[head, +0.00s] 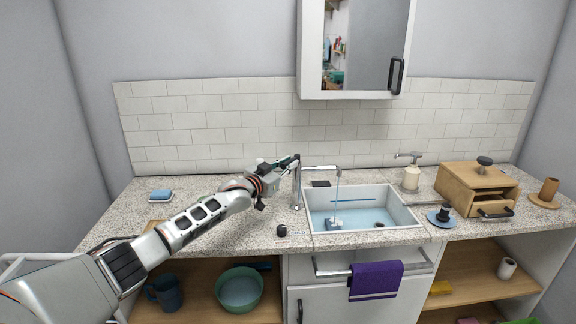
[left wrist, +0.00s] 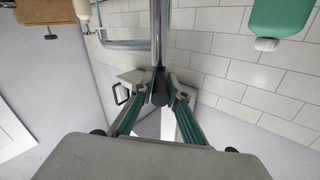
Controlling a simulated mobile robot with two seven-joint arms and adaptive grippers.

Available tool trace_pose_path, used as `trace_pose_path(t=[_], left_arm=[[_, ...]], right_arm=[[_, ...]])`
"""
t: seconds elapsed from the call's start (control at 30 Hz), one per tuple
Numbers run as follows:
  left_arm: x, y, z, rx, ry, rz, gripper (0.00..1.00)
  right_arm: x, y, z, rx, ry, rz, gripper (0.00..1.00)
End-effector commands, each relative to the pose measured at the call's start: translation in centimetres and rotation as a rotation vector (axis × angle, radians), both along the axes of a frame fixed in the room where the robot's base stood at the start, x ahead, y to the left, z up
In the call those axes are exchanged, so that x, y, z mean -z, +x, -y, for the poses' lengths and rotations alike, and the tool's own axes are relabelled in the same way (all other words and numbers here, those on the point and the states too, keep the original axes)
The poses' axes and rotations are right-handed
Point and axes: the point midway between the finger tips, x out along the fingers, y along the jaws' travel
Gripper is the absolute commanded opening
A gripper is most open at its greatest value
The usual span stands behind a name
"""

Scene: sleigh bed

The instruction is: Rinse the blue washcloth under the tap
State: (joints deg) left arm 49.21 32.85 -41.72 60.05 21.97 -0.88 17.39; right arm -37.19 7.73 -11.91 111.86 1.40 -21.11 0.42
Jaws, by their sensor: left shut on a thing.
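The chrome tap (head: 297,190) stands at the left rear of the sink (head: 412,208). A thin stream of water (head: 337,192) falls from its spout into the basin. My left gripper (head: 292,163) is at the top of the tap post. In the left wrist view its fingers (left wrist: 160,92) close on a small dark knob (left wrist: 159,97) beside the chrome pipe (left wrist: 158,30). A pale blue-grey lump (head: 334,222) lies under the stream; I cannot tell whether it is the washcloth. A folded blue item (head: 160,195) lies on the counter at far left. My right gripper is not in view.
A purple towel (head: 375,281) hangs on the rail below the sink. A soap dispenser (head: 411,176) and a wooden box (head: 465,190) stand right of the sink. A small black knob-like object (head: 281,230) sits near the front edge. The wall cabinet (head: 310,60) hangs above.

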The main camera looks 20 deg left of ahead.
Motion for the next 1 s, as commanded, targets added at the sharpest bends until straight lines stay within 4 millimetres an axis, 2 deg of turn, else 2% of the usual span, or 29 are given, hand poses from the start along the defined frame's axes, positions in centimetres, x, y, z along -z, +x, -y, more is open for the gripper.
trace_pose_path(t=[0.23, 0.27, 0.3, 0.73, 0.87, 1.0], left_arm=[[-0.1, 0.0, -0.1, -0.002, 0.000, 0.001, 0.00], [-0.1, 0.0, -0.1, -0.002, 0.000, 0.001, 0.22], [-0.1, 0.0, -0.1, -0.002, 0.000, 0.001, 0.32], [0.0, -0.3, 0.0, 0.000, -0.001, 0.000, 0.32], [0.2, -1.4, -0.3, 0.001, -0.003, -0.002, 0.32], [0.1, -3.3, -0.7, 0.000, 0.000, -0.001, 0.32]], right_arm=[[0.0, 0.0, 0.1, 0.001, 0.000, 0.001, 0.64], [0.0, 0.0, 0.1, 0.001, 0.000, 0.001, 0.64], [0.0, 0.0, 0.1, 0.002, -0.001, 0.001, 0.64], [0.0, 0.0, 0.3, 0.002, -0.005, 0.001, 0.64], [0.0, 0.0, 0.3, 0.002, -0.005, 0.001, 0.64], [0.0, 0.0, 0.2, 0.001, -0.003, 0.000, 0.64]])
